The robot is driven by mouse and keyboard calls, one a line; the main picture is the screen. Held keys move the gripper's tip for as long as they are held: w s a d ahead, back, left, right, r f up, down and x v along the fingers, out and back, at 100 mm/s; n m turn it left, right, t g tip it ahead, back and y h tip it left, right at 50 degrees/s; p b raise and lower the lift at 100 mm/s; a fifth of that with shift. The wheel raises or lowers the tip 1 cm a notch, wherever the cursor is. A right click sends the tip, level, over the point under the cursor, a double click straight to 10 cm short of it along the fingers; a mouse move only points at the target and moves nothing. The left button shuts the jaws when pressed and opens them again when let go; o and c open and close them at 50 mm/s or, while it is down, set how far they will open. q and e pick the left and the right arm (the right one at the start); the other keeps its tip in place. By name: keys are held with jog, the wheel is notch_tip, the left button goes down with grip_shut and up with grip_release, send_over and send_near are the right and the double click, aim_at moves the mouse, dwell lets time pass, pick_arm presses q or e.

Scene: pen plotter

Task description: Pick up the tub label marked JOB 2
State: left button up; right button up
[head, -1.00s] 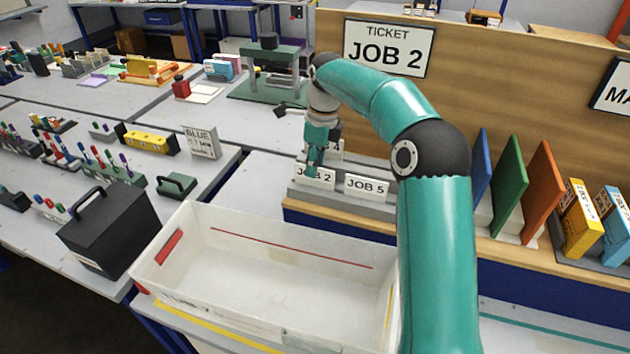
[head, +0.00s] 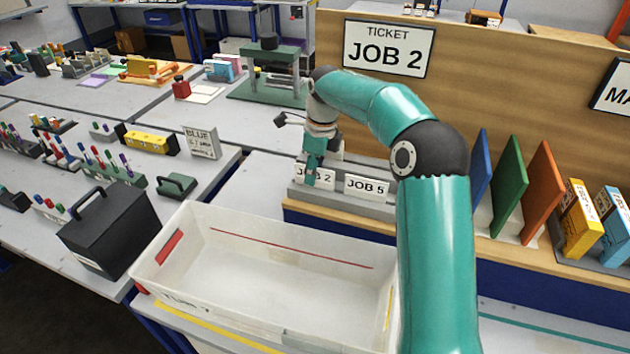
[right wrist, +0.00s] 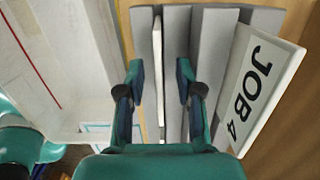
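The white tub label marked JOB 2 (head: 325,179) stands in a grey stepped rack (head: 345,197) on the bench, partly hidden by my right gripper. My right gripper (head: 311,172) points down at this label. In the right wrist view, the gripper (right wrist: 161,78) is open, with one finger on each side of a thin white label seen edge-on (right wrist: 158,50). Gaps show between that label and both fingers. The JOB 5 label (head: 367,188) stands to the right in the same row. The JOB 4 label (right wrist: 254,85) stands in a row behind. My left gripper is out of view.
A large white tub (head: 270,300) stands open and empty in front of the rack. A wooden board with a JOB 2 ticket (head: 388,48) rises behind. Blue, green and orange panels (head: 508,187) stand to the right. A black case (head: 108,230) is at left.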

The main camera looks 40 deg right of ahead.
jog(key=shift+c, duration=0.3)
grip_shut()
jog(key=shift+r, duration=0.15)
